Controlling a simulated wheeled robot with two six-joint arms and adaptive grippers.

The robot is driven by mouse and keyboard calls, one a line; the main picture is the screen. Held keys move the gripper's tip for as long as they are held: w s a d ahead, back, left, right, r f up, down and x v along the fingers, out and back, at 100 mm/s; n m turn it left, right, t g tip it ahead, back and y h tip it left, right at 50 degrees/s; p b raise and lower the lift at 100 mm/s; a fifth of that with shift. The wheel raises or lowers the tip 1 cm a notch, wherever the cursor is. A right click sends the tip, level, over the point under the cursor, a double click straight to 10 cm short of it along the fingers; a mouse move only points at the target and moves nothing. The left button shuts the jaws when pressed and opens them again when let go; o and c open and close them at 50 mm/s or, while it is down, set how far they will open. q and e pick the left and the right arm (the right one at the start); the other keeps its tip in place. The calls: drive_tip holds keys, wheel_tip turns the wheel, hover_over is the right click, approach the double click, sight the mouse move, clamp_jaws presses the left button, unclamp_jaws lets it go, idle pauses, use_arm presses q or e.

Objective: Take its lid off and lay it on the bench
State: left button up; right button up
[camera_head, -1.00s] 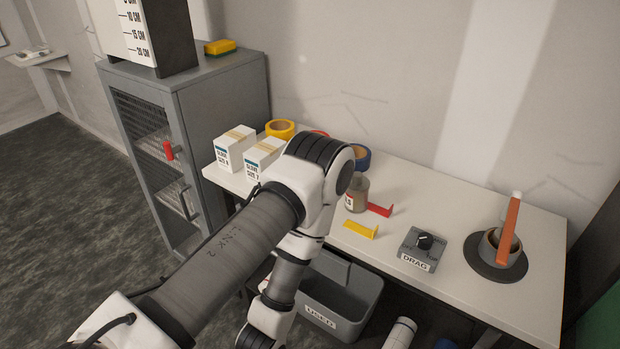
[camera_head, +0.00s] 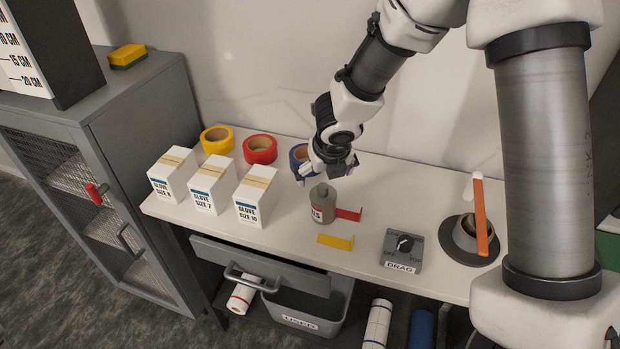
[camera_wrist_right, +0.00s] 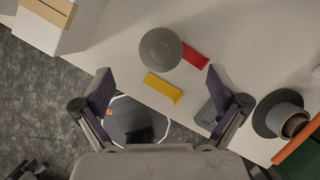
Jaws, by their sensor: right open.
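A small grey-brown jar (camera_head: 321,207) with a partly readable label stands upright on the bench (camera_head: 280,245). Its grey lid (camera_head: 319,190) with a short knob is on top. The wrist view shows the lid (camera_wrist_right: 160,49) from above as a round grey disc. My right gripper (camera_head: 327,172) is open and empty, above and slightly behind the jar in the head view. In the wrist view the open fingers (camera_wrist_right: 160,72) point towards the jar, which lies beyond them and apart from them.
A red bracket (camera_head: 348,214) lies against or close beside the jar, and a yellow bracket (camera_head: 336,241) lies in front. Glove boxes (camera_head: 255,203) and tape rolls (camera_head: 260,148) stand left and behind. A DRAG dial box (camera_head: 402,251) and dark round stand (camera_head: 468,251) are right. Bare bench lies between.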

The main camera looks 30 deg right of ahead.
sight(324, 188)
drive_tip(key=shift+s+d+f, duration=0.1)
drive_tip(key=shift+f, duration=0.65)
drive_tip(key=shift+f+b, duration=0.4)
drive_tip(key=shift+b, duration=0.05)
drive_tip(key=x, duration=0.2)
drive_tip(key=b+x, duration=0.1)
drive_tip(key=x, duration=0.1)
drive_tip(key=shift+w+f, duration=0.25)
drive_tip(key=shift+w, duration=0.2)
drive_tip(key=shift+w+d+f, duration=0.1)
drive_tip(key=shift+w+f, duration=0.05)
drive_tip(key=shift+f, duration=0.05)
drive_tip(key=shift+s+r, duration=0.2)
use_arm(q)
drive_tip(key=shift+s+f, duration=0.2)
drive_tip(key=shift+f, duration=1.05)
use_arm(e)
drive_tip(key=shift+s, duration=0.1)
drive_tip(key=c, duration=0.9)
